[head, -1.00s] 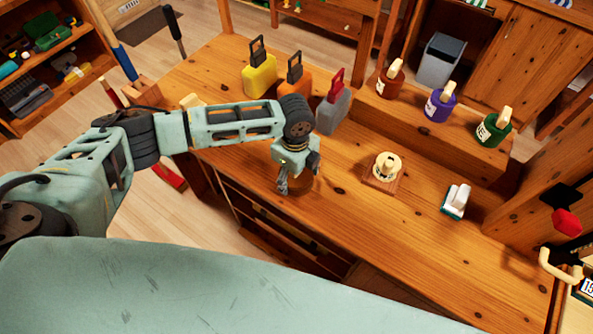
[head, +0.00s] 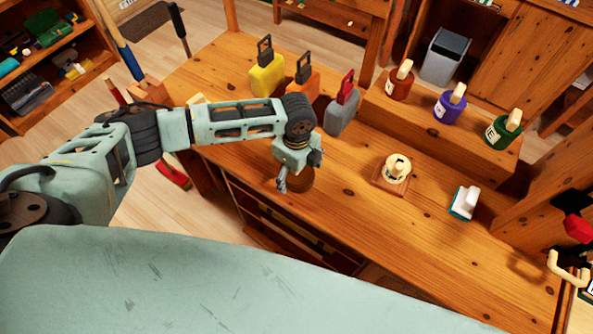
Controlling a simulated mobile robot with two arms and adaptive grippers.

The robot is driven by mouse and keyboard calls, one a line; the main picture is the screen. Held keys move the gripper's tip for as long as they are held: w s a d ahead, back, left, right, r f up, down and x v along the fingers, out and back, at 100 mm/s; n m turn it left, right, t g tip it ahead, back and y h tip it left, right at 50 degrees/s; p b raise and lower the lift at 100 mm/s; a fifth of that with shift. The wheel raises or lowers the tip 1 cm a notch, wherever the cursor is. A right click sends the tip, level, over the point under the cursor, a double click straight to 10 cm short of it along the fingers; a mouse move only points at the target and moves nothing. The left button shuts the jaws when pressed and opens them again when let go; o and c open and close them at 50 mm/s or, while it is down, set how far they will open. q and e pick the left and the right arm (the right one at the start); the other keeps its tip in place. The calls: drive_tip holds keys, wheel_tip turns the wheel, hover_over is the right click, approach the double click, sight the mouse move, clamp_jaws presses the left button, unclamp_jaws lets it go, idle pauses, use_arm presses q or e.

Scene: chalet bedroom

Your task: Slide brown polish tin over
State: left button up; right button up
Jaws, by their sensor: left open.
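A dark brown round tin (head: 301,180) lies near the front edge of the wooden workbench (head: 372,228). It is partly hidden by my left gripper (head: 299,173). The left gripper points down over the tin with its fingers apart, one finger to the left of the tin and one at its upper right. I cannot tell whether the fingers touch it. A cream round tin (head: 397,168) sits on a small square wooden block to the right. My right gripper is not in view.
Yellow (head: 266,76), orange (head: 301,85) and grey (head: 342,115) jugs stand behind my left arm. Brown (head: 399,84), purple (head: 446,107) and green (head: 499,133) bottles stand on a raised shelf. A white-and-green brush (head: 464,202) lies at the right. The bench between tin and block is clear.

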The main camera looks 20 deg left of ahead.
use_arm(q)
drive_tip(key=shift+r, duration=0.1)
wheel_tip(320, 180, up, 12)
drive_tip(key=shift+f, duration=0.1)
idle(0.6)
idle(0.3)
